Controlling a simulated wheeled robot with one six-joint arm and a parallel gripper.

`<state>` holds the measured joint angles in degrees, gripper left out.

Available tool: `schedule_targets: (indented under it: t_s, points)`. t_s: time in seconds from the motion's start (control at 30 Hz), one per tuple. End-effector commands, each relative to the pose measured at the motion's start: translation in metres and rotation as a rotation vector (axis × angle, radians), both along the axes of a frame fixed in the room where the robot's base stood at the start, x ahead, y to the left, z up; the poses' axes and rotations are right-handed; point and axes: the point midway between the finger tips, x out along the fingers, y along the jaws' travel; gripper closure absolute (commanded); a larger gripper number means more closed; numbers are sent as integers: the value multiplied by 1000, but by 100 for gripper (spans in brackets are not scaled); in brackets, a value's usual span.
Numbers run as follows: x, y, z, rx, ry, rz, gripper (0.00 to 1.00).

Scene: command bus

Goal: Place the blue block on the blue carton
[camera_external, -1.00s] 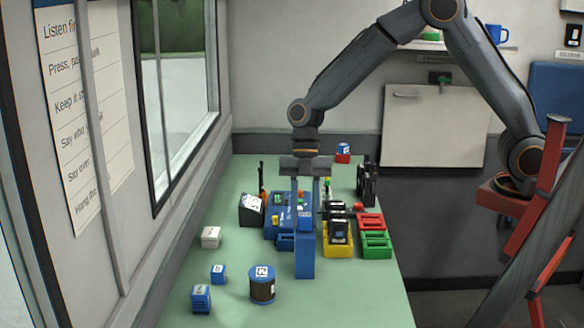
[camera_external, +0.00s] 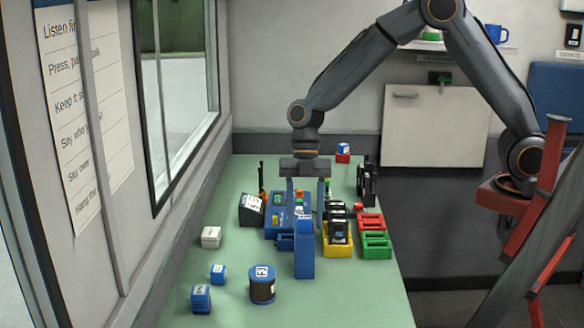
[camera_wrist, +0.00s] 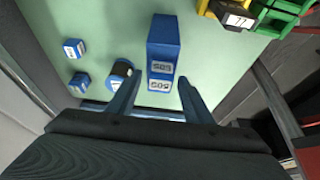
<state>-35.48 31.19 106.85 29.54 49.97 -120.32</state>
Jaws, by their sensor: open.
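The blue carton (camera_external: 304,262) stands upright on the green table, below my gripper (camera_external: 305,205). My gripper is open, one finger on each side of the block, with a narrow gap showing on both sides. In the external view the seam between block and carton is hard to make out.
A dark cylinder with a blue top (camera_external: 262,284) stands left of the carton. Small blue blocks (camera_external: 201,299) and a white block (camera_external: 211,237) lie further left. A blue console (camera_external: 283,215) is behind, with yellow (camera_external: 337,250) and green (camera_external: 376,246) crates at the right. The front right of the table is clear.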

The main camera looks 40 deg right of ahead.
Motion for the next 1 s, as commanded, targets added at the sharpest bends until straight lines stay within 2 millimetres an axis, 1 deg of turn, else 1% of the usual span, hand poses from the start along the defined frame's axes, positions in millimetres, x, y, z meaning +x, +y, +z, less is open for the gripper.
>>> schedule_targets:
  t_s: [0.17,0.3,0.5,0.6,0.7,1.0]
  points:
    - [11,-8,29,5,-6,-1,54]
    - [20,-16,57,4,-6,-1,54]
    - [29,-26,89,2,-5,-1,54]
    - [31,-29,100,2,-3,-2,54]
    - [32,-31,106,1,-3,-1,54]
    - [33,-34,108,-4,0,-14,54]
